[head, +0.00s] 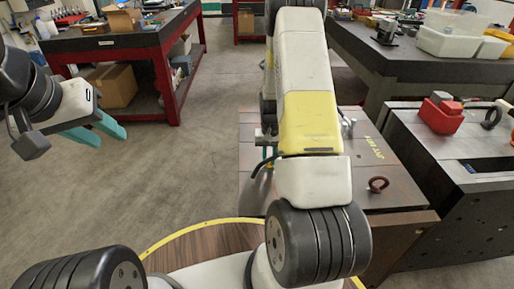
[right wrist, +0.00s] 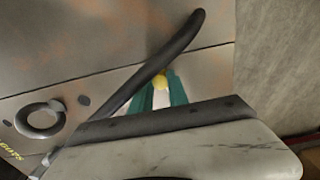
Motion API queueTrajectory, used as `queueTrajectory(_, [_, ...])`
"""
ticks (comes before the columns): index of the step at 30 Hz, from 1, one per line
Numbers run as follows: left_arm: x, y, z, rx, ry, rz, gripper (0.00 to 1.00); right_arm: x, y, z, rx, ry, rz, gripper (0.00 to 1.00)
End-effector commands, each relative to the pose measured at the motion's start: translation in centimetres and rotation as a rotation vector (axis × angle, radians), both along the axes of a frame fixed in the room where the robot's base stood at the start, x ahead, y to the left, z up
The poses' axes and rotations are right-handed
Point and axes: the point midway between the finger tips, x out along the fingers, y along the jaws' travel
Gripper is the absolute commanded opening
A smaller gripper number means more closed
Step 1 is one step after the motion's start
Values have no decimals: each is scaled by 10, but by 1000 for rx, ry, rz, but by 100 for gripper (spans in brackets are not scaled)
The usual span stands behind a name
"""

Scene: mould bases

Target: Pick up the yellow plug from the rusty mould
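The rusty mould (head: 400,192) is a brown metal block right of centre in the head view, partly behind my right arm. Its top fills much of the right wrist view (right wrist: 60,75). There the small yellow plug (right wrist: 160,82) shows between the teal fingertips of my right gripper (right wrist: 162,90). The fingers stand apart on either side of it; whether they touch it I cannot tell. In the head view my arm hides the plug and most of this gripper. My left gripper (head: 97,131) is open and empty above the floor at left.
A lifting ring (head: 377,184) stands on the mould's top. A darker block to the right carries a red object (head: 441,116). Red-framed workbench (head: 130,38) stands at back left, another bench (head: 390,60) at back right. The floor at left is clear.

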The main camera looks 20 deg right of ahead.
Motion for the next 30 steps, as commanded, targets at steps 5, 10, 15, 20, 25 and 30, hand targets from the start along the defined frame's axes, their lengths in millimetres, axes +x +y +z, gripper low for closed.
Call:
queueTrajectory(5, [0, 0, 0, 0, 0, 0, 36, 0, 0, 0, 0, 0, 0, 0])
queueTrajectory(10, [0, 0, 0, 0, 0, 0, 36, 0, 0, 0, 0, 0, 0, 0])
queueTrajectory(15, [0, 0, 0, 0, 0, 0, 36, 0, 0, 4, 0, 0, 0, 0])
queueTrajectory(20, [0, 0, 0, 0, 0, 0, 36, 1, 0, 19, -1, -3, 1, 0])
queueTrajectory(25, [0, 0, 0, 0, 0, 0, 36, -10, 1, 37, 1, 2, 1, 0])
queueTrajectory(30, [0, 0, 0, 0, 0, 0, 36, -49, 7, 40, 1, 3, 0, 0])
